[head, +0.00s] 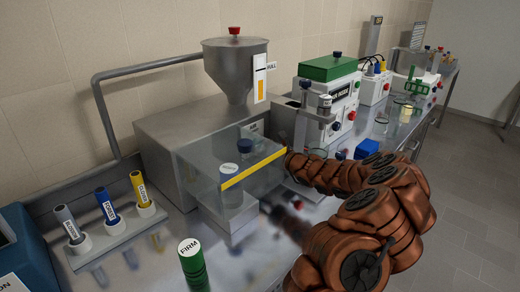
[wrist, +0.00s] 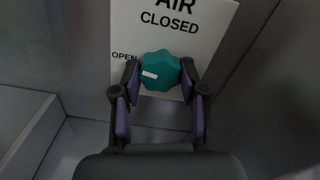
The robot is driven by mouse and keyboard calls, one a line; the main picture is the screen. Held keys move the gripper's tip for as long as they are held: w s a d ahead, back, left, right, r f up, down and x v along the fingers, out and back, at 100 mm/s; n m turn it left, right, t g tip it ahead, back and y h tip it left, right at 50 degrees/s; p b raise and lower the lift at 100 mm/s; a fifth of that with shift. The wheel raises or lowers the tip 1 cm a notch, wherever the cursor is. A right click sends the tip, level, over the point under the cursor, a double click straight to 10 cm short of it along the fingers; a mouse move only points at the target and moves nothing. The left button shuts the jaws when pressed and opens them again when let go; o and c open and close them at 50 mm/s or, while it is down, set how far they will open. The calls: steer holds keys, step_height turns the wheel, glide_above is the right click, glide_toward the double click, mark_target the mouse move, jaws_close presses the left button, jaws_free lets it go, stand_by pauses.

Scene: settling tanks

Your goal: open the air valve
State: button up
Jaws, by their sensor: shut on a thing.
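In the wrist view a teal, lobed valve knob (wrist: 160,70) sits on a white plate (wrist: 185,25) reading "AIR" and "CLOSED" above it, with "OPEN" at its left. A short white mark on the knob is on its left side, pointing left, below the level of the word "OPEN". My gripper (wrist: 160,85) is shut on the knob, with a purple-padded finger on each side.
The steel hopper machine (head: 170,130) has a clear guard with a yellow edge (head: 252,167) close to my arm. A green-topped white device (head: 328,68) stands behind. Grey walls flank the knob closely.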

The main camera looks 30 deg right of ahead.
steer(key=n+b, duration=0.2)
steer(key=b, duration=0.1)
stand_by(0.4)
steer(key=o, duration=1.1)
steer(key=shift+o, duration=0.2)
steer(key=v, duration=1.2)
